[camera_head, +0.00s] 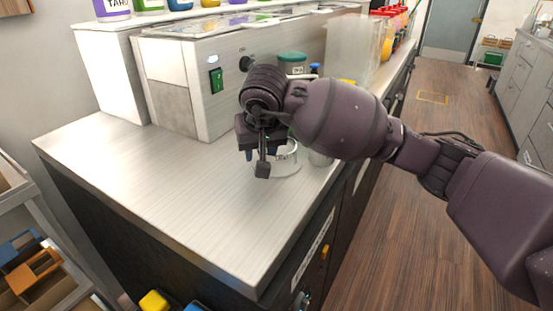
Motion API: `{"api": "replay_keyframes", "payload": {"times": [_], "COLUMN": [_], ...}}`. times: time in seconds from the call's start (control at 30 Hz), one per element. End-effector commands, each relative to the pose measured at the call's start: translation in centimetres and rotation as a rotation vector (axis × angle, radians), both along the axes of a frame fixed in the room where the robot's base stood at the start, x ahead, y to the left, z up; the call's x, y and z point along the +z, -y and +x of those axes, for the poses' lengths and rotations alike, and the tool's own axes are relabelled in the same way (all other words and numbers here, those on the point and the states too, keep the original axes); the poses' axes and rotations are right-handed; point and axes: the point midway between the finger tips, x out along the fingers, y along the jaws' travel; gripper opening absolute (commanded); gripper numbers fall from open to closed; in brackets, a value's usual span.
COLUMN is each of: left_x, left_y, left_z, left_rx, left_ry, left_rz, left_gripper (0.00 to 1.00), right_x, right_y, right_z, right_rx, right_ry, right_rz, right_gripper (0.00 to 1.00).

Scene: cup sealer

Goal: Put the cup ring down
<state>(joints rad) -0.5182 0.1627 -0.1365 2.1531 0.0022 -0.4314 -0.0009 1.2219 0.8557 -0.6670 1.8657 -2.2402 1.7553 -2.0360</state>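The cup ring (288,168), a pale, clear-looking round piece, is at the counter's right part, low at the counter surface. My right gripper (262,168) comes in from the right and points down at the ring's left side. One dark finger shows in front of the ring. The wrist and fingers cover part of the ring, so I cannot tell whether the fingers grip it or whether it rests fully on the counter (190,210). My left gripper is not in view.
A metal machine with a green switch (215,80) stands behind. A green-lidded jar (292,63) is behind my wrist. The counter's front and left are clear.

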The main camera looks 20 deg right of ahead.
Motion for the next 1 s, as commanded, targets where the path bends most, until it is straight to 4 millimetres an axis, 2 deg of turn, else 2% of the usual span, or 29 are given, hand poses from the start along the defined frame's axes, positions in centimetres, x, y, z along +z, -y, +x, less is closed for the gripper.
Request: {"api": "replay_keyframes", "payload": {"times": [0.03, 0.2, 0.27, 0.67, 0.83, 1.0], "left_x": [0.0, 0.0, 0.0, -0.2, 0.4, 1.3], "left_y": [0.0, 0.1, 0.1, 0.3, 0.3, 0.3], "left_z": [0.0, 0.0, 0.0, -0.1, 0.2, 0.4], "left_rx": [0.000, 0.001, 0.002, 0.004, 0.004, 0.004], "left_ry": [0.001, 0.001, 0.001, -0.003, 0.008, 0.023], "left_rz": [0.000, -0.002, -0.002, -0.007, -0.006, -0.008], "left_gripper": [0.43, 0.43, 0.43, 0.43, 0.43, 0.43], "right_x": [0.0, 0.0, 0.0, 0.5, 2.9, 7.1], "right_y": [0.0, 0.0, 0.0, 0.0, 0.0, 0.0], "right_z": [0.0, 0.0, 0.0, 0.0, 0.0, 0.0], "right_rx": [0.000, 0.000, 0.000, 0.000, 0.000, 0.000], "right_ry": [0.000, 0.000, 0.000, 0.002, 0.007, 0.012], "right_rz": [0.000, 0.000, 0.000, 0.000, -0.002, -0.002], "right_gripper": [0.32, 0.06, 0.00, 0.00, 0.00, 0.00]}}
